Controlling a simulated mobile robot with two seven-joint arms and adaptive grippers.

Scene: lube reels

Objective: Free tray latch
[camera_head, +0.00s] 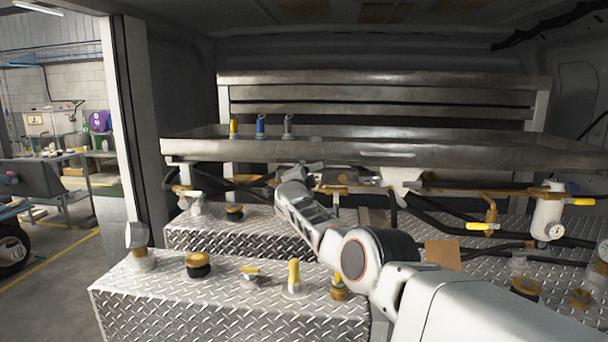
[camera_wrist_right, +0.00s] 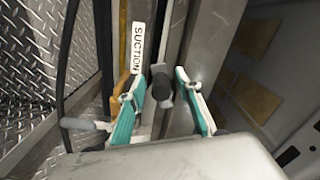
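The metal tray (camera_head: 480,157) spans the compartment at mid height. My right arm reaches up from the lower right, and its gripper (camera_head: 318,172) is just under the tray's front edge, partly hidden by my own wrist. In the right wrist view, the gripper's two teal-padded fingers (camera_wrist_right: 162,108) are apart. A dark round knob (camera_wrist_right: 162,82), apparently the tray latch, shows between and just beyond the fingertips. I see clear gaps beside the knob, so the fingers do not appear closed on it. My left gripper is not in view.
Yellow, blue and grey nozzles (camera_head: 261,126) stand on the tray. A "SUCTION" label (camera_wrist_right: 138,47) is beside the knob. Hoses and yellow-handled valves (camera_head: 482,226) crowd below the tray. Tread-plate boxes (camera_head: 230,300) with caps and fittings lie in front.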

